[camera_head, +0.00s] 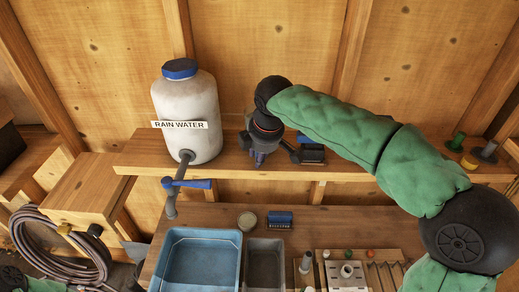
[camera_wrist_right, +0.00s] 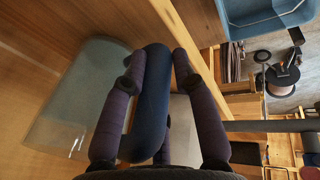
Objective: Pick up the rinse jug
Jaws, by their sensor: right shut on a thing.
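The rinse jug (camera_wrist_right: 85,97) has a clear body and a thick blue handle (camera_wrist_right: 152,98) in the right wrist view. My right gripper (camera_wrist_right: 160,72) is shut on the handle, with its dark padded fingers on both sides of it. In the head view my right gripper (camera_head: 260,159) is at the upper shelf, right of the rain water tank, pointing down. There the jug is mostly hidden by the gripper, and I cannot tell if it touches the shelf.
The white rain water tank (camera_head: 187,113) with a blue-handled tap stands left on the shelf (camera_head: 350,171). Below are a blue basin (camera_head: 164,262), a grey tray (camera_head: 264,240) and small bench items. A coiled hose (camera_head: 60,255) hangs left.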

